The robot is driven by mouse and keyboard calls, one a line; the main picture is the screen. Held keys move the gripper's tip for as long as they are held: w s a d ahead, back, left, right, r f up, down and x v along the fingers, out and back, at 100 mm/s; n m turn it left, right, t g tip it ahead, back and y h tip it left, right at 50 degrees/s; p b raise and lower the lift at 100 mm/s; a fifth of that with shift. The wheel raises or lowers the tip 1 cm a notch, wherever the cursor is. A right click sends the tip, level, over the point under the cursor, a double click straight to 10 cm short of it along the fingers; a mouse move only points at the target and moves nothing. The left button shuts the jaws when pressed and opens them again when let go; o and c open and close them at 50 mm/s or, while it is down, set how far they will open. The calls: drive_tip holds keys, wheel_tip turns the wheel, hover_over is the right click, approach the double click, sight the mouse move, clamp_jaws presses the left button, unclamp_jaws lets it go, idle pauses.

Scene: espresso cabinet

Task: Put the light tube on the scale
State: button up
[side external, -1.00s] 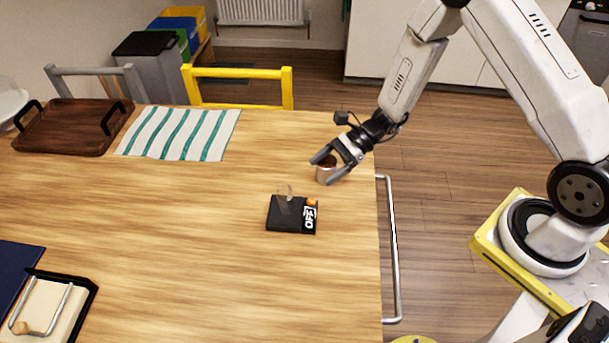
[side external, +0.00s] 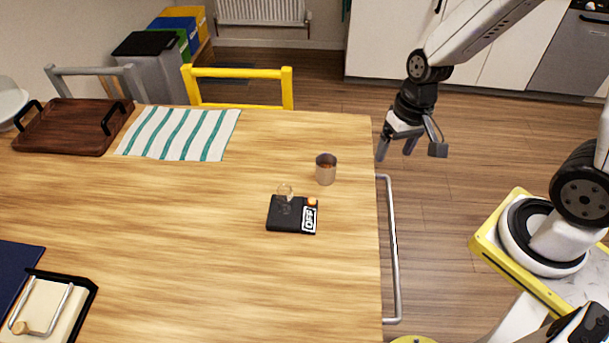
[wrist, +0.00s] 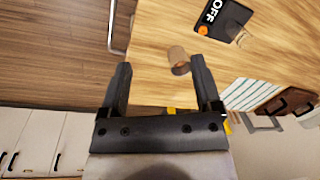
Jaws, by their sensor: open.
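The black scale (side external: 282,222) lies on the wooden table, with an orange button and an "OFF" label; it also shows in the wrist view (wrist: 230,14). A small clear glass piece (side external: 285,193) stands on the scale's dark plate. A grey-brown, open cylinder (side external: 326,171) stands upright on the table behind and right of the scale, apart from it; it also shows in the wrist view (wrist: 177,58). I cannot tell which of these two is the light tube. My gripper (side external: 396,151) is open and empty, beyond the table's right edge, clear of both.
A metal rail (side external: 394,250) runs along the table's right edge. A striped cloth (side external: 180,134) and a brown tray (side external: 68,127) lie at the back left. A yellow chair (side external: 238,73) stands behind the table. The table's middle is clear.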

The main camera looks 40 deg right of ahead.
drive_tip(key=r+n+t, duration=0.1)
drive_tip(key=d+r+n+t+h, duration=0.1)
drive_tip(key=n, duration=0.1)
drive_tip(key=shift+s+d+r+n+h, duration=0.2)
drive_tip(key=shift+r+n+h, duration=0.1)
drive_tip(key=shift+r, duration=0.1)
